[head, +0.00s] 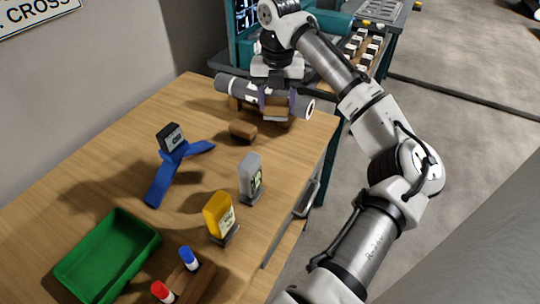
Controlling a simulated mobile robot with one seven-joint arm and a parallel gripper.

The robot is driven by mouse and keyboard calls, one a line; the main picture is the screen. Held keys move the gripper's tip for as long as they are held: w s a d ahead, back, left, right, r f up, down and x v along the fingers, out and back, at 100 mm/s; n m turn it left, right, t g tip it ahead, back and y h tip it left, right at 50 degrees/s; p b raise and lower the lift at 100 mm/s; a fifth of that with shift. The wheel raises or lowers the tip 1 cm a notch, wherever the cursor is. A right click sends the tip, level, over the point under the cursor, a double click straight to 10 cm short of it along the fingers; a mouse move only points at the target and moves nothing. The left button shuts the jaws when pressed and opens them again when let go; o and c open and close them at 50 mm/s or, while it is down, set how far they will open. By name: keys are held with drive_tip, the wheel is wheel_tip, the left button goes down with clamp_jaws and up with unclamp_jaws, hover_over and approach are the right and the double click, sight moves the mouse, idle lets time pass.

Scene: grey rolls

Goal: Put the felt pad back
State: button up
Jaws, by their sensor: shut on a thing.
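My gripper (276,98) comes down over the roll's right half and is shut, seemingly around the roll. The fingertips are small and partly hidden. Whether the roll rests on the supports or is just above them, I cannot tell. I cannot surely pick out a felt pad. A loose brown block (243,131) lies on the table in front of the roll. A dark block with a pale label (171,137) sits on a blue three-armed stand (172,160).
A green tray (107,255) is at the front left. A brown holder (190,282) carries red and blue capped items. A teal bench stands behind.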

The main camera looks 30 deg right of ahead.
wheel_tip(320, 180, down, 19)
drive_tip(key=p, duration=0.4)
drive_tip(key=shift+s, duration=0.1)
drive_tip(key=o, duration=1)
drive_tip(key=shift+c, duration=0.2)
wheel_tip(320, 180, up, 12)
drive_tip(key=b, duration=0.3)
